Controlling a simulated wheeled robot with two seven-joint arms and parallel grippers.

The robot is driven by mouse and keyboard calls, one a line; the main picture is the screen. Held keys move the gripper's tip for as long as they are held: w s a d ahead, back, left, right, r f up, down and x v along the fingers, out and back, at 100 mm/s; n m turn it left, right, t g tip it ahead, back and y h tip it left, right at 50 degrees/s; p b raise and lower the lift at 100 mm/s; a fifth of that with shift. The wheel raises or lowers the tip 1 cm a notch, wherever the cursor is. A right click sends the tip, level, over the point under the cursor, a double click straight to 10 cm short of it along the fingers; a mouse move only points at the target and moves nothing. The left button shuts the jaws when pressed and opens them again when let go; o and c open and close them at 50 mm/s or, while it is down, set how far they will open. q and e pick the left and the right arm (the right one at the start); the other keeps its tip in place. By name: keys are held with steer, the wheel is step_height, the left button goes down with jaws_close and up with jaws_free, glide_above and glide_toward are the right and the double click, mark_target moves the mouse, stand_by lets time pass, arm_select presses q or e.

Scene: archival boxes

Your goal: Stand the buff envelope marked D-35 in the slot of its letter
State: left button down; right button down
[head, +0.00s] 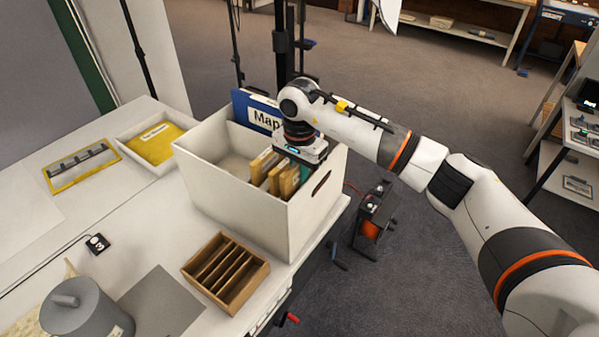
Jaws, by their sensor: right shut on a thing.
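A large white archival box (240,209) stands on the white table. Inside it, several buff envelopes (262,162) stand upright and close together toward the right side. A blue folder marked "Map" (262,113) stands at the back of the box. My right gripper (291,166) reaches down into the box from above, at the envelopes. It is shut on a buff envelope (288,182); its fingertips are mostly hidden, and I cannot read any letter or D-35 mark. Something green shows just right of the envelopes. My left gripper is not in view.
A small brown wooden rack (228,273) with several slots stands in front of the box. A white tray (128,150) with a yellow packet (155,142) is left of the box. A grey lidded pot (85,308) is at the front left. The table's right edge is close beside the box.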

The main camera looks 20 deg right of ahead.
stand_by(0.4)
steer(key=c, duration=1.5)
jaws_free()
steer(key=shift+o, duration=0.9)
steer(key=shift+w, duration=0.1)
steer(key=shift+f, duration=0.1)
